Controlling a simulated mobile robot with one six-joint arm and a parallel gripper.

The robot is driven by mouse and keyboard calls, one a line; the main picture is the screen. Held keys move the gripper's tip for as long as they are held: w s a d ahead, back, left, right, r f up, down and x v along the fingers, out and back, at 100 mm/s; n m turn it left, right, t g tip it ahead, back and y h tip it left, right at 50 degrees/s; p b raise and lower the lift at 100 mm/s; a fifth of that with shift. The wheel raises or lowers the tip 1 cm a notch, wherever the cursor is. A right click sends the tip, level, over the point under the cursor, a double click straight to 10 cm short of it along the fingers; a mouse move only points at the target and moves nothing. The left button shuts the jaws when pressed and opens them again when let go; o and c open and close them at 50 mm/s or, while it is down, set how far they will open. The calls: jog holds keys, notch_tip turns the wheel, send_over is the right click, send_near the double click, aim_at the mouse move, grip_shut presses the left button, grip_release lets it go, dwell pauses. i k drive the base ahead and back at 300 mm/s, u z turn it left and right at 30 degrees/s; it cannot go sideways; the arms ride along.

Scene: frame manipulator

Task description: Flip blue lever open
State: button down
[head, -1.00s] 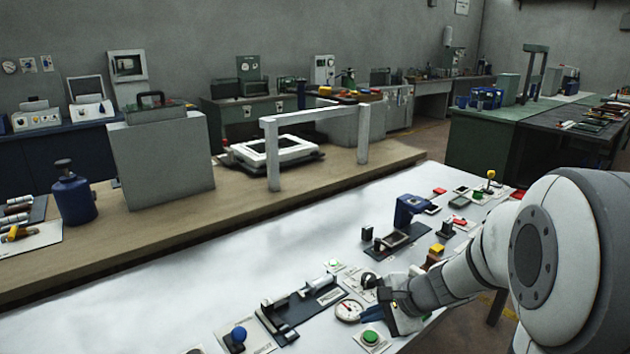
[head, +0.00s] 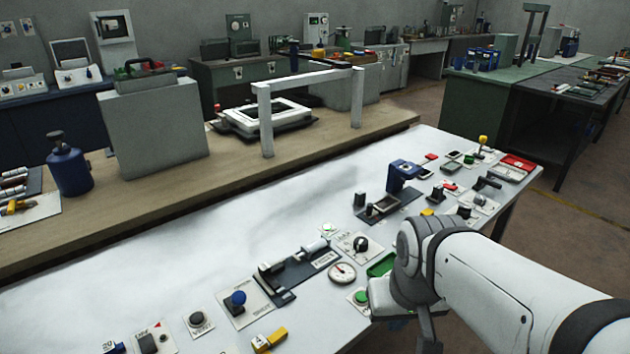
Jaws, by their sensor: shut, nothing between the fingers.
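A blue, bent lever-like part (head: 402,176) stands upright on a dark base plate on the right half of the white table. A blue ball-topped knob (head: 238,299) stands on a pale plate further left. Which one is the task's lever is not certain from the picture. My gripper (head: 428,338) is at the lower right, near the table's front edge, pointing down and well in front of the blue part. Its fingers are partly hidden and cut by the lower edge; it appears shut and empty.
A round gauge (head: 342,273), a green button (head: 361,297) and a black rotary knob (head: 360,244) lie left of my gripper. A yellow block (head: 270,340) is at the front edge. The white table's (head: 200,240) back strip is clear. A grey frame (head: 264,120) stands behind.

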aim_at(238, 298)
jog(key=z, duration=0.45)
jog(key=k, duration=1.45)
jog(key=u, duration=0.45)
jog(key=i, duration=1.05)
jog(key=u, duration=0.05)
